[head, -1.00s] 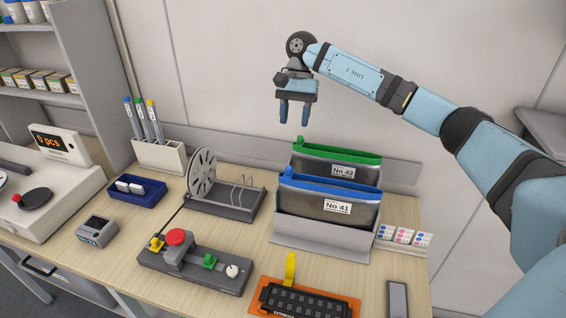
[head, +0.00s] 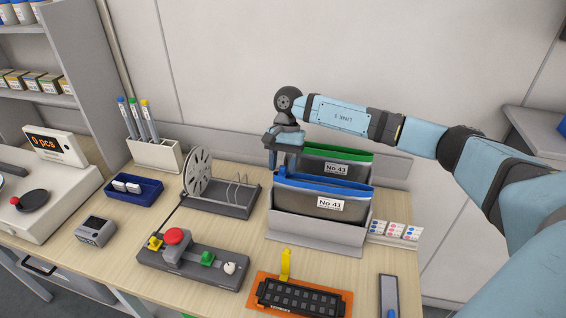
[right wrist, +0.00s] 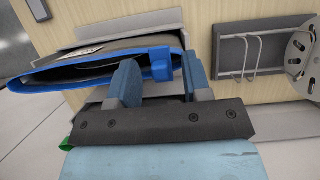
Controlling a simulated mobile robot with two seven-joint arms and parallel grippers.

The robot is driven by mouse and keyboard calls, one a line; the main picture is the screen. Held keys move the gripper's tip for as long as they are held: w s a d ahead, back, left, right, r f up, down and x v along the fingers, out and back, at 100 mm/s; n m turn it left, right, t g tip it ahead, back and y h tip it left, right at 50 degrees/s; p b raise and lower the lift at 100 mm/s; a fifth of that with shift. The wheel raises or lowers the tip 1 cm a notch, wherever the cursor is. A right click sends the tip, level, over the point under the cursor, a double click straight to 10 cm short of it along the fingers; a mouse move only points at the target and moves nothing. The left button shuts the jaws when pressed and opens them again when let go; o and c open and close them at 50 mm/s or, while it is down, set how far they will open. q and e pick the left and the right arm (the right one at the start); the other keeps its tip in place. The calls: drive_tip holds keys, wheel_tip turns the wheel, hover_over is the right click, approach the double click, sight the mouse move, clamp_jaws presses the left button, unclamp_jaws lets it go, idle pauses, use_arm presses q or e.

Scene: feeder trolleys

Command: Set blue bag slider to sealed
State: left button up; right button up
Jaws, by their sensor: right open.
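The blue bag (head: 322,204), labelled No 41, stands upright in a grey holder (head: 305,237). Its blue top edge runs left to right, and the blue slider (right wrist: 162,64) is at the end nearest my gripper, the left end in the head view. My right gripper (head: 281,163) points down over that end of the bag. In the right wrist view my open right gripper (right wrist: 160,68) has one finger on each side of the slider, with gaps showing. In the head view the slider is largely hidden by the fingers. My left gripper is not in view.
A bag with a green top (head: 338,163), No 43, stands close behind the blue one. A reel stand (head: 222,195) is to the left, and a button box (head: 190,262) is in front left. Small cards (head: 394,230) lie right of the holder.

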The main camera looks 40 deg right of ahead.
sight(367, 192)
clamp_jaws()
drive_tip(key=shift+s+d+f+b, duration=0.1)
drive_tip(key=shift+s+d+b, duration=0.2)
drive_tip(key=shift+d, duration=0.05)
drive_tip(key=s+d+b, duration=0.3)
drive_tip(key=s+d, duration=0.1)
drive_tip(key=s, duration=0.1)
drive_tip(key=s+d+b, duration=0.3)
drive_tip(key=s+d, duration=0.2)
drive_tip(key=s+d+b, duration=0.3)
drive_tip(key=s+d, duration=0.1)
drive_tip(key=s, duration=0.1)
drive_tip(key=shift+s+d, duration=0.25)
drive_tip(key=shift+s, duration=0.05)
drive_tip(key=shift+s+d+b, duration=0.25)
drive_tip(key=shift+s+b, duration=0.05)
drive_tip(key=shift+b, duration=0.1)
unclamp_jaws()
drive_tip(key=shift+s, duration=0.1)
